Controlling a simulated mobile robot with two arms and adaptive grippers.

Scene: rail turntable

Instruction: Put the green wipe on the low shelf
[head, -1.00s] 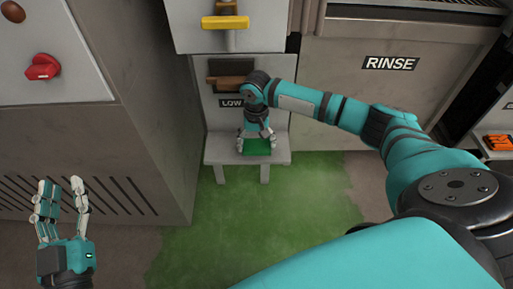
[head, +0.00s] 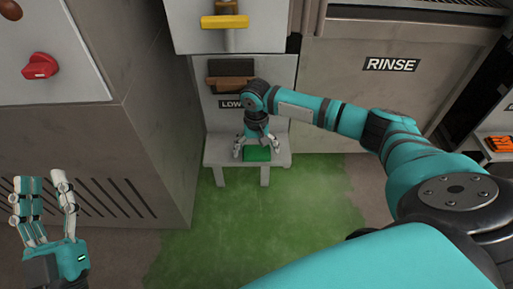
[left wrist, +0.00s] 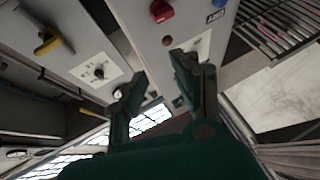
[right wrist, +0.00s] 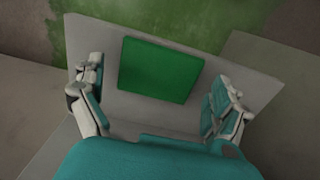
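The green wipe (head: 257,154) lies flat on the low shelf (head: 222,157), a small grey ledge under the LOW label. In the right wrist view the wipe (right wrist: 158,70) rests on the bare grey shelf top (right wrist: 125,108). My right gripper (head: 257,150) is open just above the shelf, its fingers spread to either side of the wipe and apart from it. The right wrist view shows its fingers (right wrist: 160,103) wide apart with nothing between them. My left gripper (head: 48,190) is open and empty at the lower left, away from the shelf; its fingers also show in the left wrist view (left wrist: 155,85).
A yellow handle (head: 224,22) and a brown handle (head: 232,83) stick out above the shelf. A grey cabinet with a red knob (head: 40,66) stands at left. A RINSE panel (head: 391,65) is at right. Green floor (head: 250,225) in front is clear.

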